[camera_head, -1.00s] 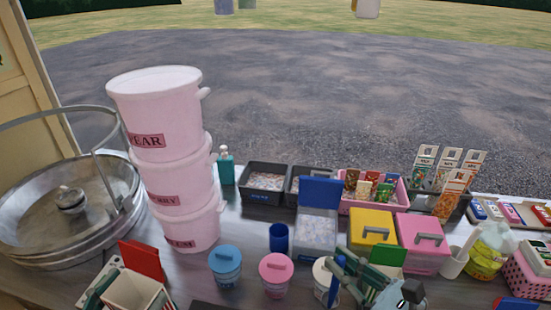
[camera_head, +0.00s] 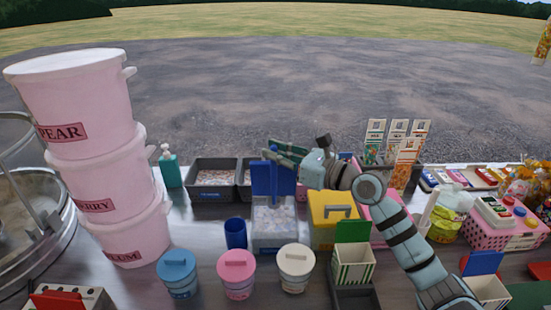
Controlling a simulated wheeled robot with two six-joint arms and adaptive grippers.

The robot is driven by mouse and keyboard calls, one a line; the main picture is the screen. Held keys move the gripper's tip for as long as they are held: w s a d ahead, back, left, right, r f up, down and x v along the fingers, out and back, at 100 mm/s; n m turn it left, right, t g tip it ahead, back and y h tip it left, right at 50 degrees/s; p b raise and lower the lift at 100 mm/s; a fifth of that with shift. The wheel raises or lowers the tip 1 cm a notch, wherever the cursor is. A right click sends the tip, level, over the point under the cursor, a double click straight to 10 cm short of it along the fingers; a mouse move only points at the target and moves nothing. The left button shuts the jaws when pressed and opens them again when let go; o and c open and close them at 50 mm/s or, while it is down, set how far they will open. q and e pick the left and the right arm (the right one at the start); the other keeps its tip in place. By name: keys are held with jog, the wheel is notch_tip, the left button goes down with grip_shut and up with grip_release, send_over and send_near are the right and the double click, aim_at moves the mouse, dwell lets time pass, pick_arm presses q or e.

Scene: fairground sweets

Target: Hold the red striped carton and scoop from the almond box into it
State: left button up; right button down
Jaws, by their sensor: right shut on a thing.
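My right gripper (camera_head: 284,152) reaches in from the right, over the back of a clear box (camera_head: 274,243) with a raised blue lid (camera_head: 262,182). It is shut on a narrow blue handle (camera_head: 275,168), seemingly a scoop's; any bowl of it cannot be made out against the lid. Pale pieces fill the box; I cannot read a label naming almonds. My left gripper is not in view.
Blue, pink and cream lidded tubs (camera_head: 237,272) stand in front of the box, with a blue cup (camera_head: 235,233) left of it. A green striped carton (camera_head: 352,266) and yellow box (camera_head: 332,215) are to its right. Stacked pink buckets (camera_head: 110,160) tower at left.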

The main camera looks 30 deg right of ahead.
aim_at(276, 167)
pick_arm(q)
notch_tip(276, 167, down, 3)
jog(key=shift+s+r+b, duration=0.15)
jog(key=shift+b, duration=0.85)
pick_arm(e)
notch_tip(276, 167, down, 3)
jog(key=shift+s+r, duration=0.15)
jog(key=shift+f, duration=0.2)
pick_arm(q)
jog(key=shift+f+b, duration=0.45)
pick_arm(e)
jog(key=shift+f, duration=0.35)
pick_arm(q)
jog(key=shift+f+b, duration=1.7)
jog(key=shift+b, duration=0.05)
pick_arm(e)
jog(key=shift+f, duration=2.2)
pick_arm(q)
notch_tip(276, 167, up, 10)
jog(key=p, duration=0.9)
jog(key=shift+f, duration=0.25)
pick_arm(e)
notch_tip(276, 167, up, 10)
jog(key=shift+f, duration=0.2)
pick_arm(q)
jog(key=shift+p, duration=0.3)
